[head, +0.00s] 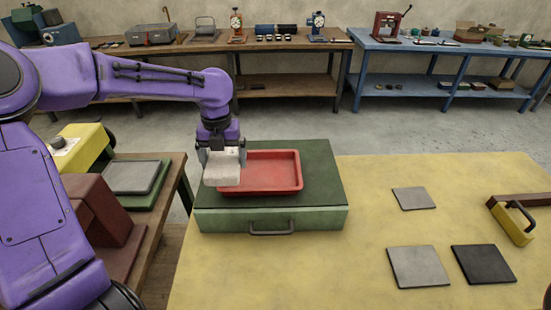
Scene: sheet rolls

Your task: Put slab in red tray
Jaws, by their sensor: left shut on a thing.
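My left gripper (222,152) is shut on a pale grey slab (222,172), its fingers at the slab's upper edges. The slab hangs over the left end of the red tray (290,189), hiding that part of its rim. I cannot tell whether the slab touches the tray. The red tray lies on top of a dark green case (325,221) with a handle at its front. My right gripper is not in view.
The yellow table (330,270) holds several flat tiles, a grey one (414,198) among them, at the right. A yellow-handled tool (512,222) lies at the right edge. A side bench with a scale stands at left. The table's front middle is clear.

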